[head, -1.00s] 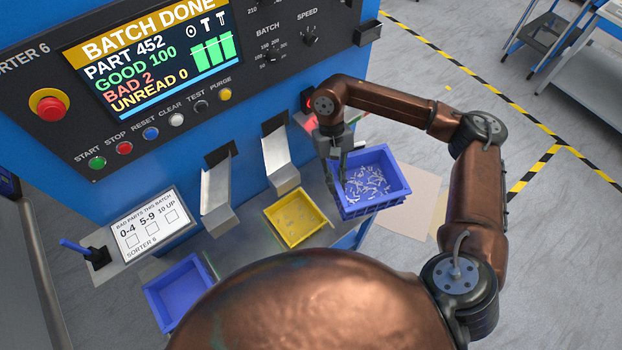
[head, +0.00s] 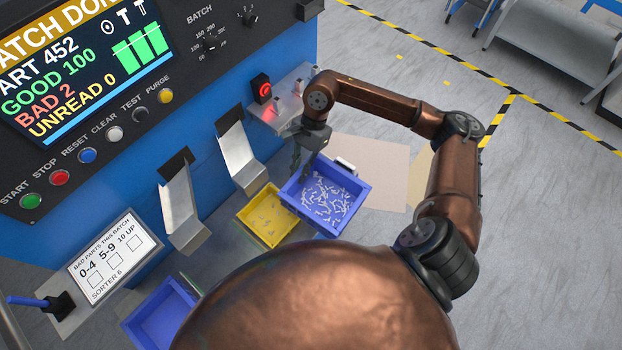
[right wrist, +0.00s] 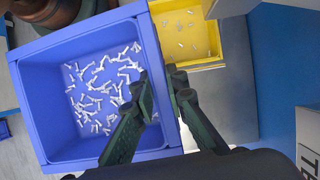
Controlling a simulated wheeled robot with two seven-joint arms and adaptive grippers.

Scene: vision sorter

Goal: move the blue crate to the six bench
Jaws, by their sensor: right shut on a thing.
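A blue crate (head: 322,193) holds many small pale parts in the head view. My right gripper (head: 303,170) is shut on the crate's left wall. In the right wrist view the fingers (right wrist: 160,95) pinch the wall of the blue crate (right wrist: 45,100), one finger inside and one outside. The crate is held roughly level, overlapping the yellow bin in the picture. A second, empty-looking blue crate (head: 165,318) stands at lower left. My left gripper is not in view. No bench marked six shows; the machine's card (head: 104,257) reads "Sorter 6".
The yellow bin (head: 243,214) with a few parts stands under the metal chutes (head: 240,160). A red lit button box (head: 262,90) is on the machine's side shelf. A beige floor patch (head: 375,170) lies right of the crate. A grey bench (head: 545,55) stands at upper right.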

